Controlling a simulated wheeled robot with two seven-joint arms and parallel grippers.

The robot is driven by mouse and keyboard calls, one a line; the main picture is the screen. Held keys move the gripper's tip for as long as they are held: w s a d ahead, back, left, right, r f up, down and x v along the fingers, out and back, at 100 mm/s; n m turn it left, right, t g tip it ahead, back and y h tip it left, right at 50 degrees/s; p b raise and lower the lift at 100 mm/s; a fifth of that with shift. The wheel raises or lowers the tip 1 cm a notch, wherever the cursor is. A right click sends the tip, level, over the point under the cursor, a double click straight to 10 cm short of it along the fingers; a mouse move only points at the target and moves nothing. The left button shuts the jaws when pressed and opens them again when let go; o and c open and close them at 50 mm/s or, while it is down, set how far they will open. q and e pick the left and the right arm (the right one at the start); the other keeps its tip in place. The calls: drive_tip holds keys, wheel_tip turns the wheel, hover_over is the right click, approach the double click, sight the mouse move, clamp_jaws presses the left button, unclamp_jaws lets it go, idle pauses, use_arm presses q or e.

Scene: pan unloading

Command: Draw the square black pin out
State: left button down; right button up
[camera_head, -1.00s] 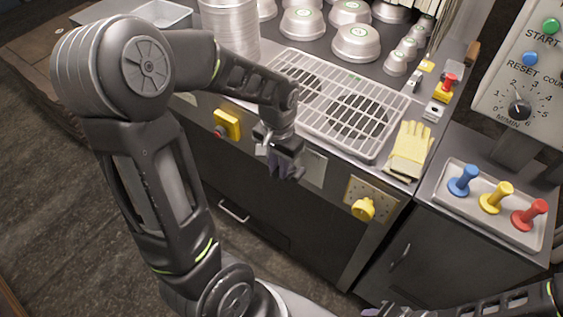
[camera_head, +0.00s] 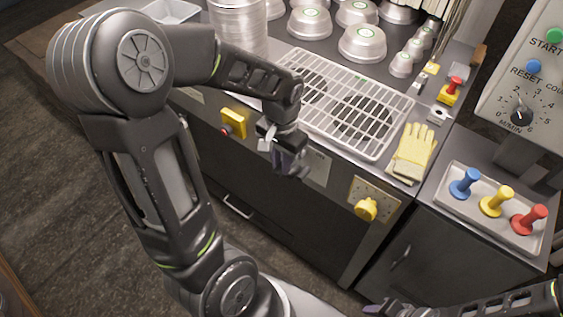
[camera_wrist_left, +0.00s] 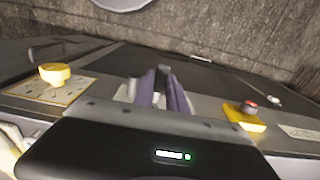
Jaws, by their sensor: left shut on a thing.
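My left gripper (camera_head: 289,168) is at the front face of the counter, beside a light grey plate (camera_head: 316,168). In the left wrist view its two purple fingers (camera_wrist_left: 161,92) are close together, shut on a dark, narrow piece, which I take for the square black pin (camera_wrist_left: 162,80). Only a small part of the pin shows between the fingers. I cannot tell how deep it sits. In the head view the fingers and wrist hide it. My right gripper (camera_head: 374,308) shows only as a purple tip at the bottom edge; its opening cannot be seen.
A yellow knob (camera_head: 366,209) sticks out right of the left gripper, and a yellow box with a red button (camera_head: 233,122) to its left. Above are a wire rack (camera_head: 345,105) and yellow gloves (camera_head: 413,152). A tray (camera_head: 467,210) holds blue, yellow and red pegs.

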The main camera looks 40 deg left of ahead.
use_arm(q)
drive_tip(key=shift+r+p, duration=1.55)
drive_tip(key=shift+r, duration=0.75)
